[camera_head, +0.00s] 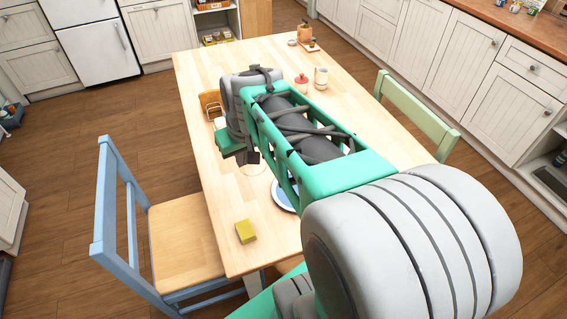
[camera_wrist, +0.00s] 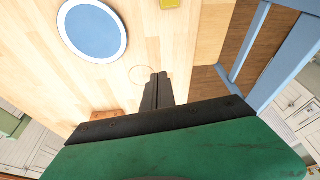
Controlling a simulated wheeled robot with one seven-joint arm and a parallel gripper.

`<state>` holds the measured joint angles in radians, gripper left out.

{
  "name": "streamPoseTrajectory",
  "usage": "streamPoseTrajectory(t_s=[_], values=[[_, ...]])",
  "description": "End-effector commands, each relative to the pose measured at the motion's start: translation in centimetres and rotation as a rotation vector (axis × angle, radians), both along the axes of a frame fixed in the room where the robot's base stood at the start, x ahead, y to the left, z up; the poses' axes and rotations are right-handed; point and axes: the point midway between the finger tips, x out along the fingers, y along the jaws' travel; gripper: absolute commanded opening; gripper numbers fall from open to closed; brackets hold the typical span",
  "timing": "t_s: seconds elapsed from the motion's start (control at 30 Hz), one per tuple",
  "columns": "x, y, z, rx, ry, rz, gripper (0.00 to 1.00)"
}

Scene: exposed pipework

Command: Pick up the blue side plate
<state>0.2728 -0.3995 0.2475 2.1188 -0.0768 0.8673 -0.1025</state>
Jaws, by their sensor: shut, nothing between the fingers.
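The blue side plate (camera_wrist: 92,30), with a white rim, lies flat on the wooden table at the upper left of the wrist view. In the head view only a slice of the plate (camera_head: 283,197) shows, with my arm covering the rest. My gripper (camera_wrist: 159,76) is shut and empty, its black fingers together. In the wrist view the fingertips are to the lower right of the plate and apart from it. In the head view my gripper (camera_head: 247,158) is over the table, up and left of the plate.
A yellow sponge (camera_head: 245,232) lies near the table's front edge. A wooden holder (camera_head: 210,104), a red-lidded jar (camera_head: 301,83) and a mug (camera_head: 321,77) stand farther back. A blue chair (camera_head: 128,225) is at the left, a green chair (camera_head: 418,118) at the right.

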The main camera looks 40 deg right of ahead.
Motion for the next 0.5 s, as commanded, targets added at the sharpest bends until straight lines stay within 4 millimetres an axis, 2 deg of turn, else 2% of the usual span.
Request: streamPoseTrajectory(t_s=[0.03, 0.1, 0.2, 0.3, 0.43, 0.5], values=[[1.7, -4.0, -3.3, 0.004, 0.006, -0.052, 0.00], [3.6, -9.1, -5.3, 0.004, -0.004, -0.095, 0.00], [4.8, -14.6, -7.3, 0.002, -0.015, -0.138, 0.00], [5.2, -17.1, -8.0, -0.002, -0.024, -0.153, 0.00], [5.6, -17.3, -9.0, -0.001, -0.024, -0.151, 0.00], [6.0, -17.3, -10.1, -0.001, -0.023, -0.150, 0.00]])
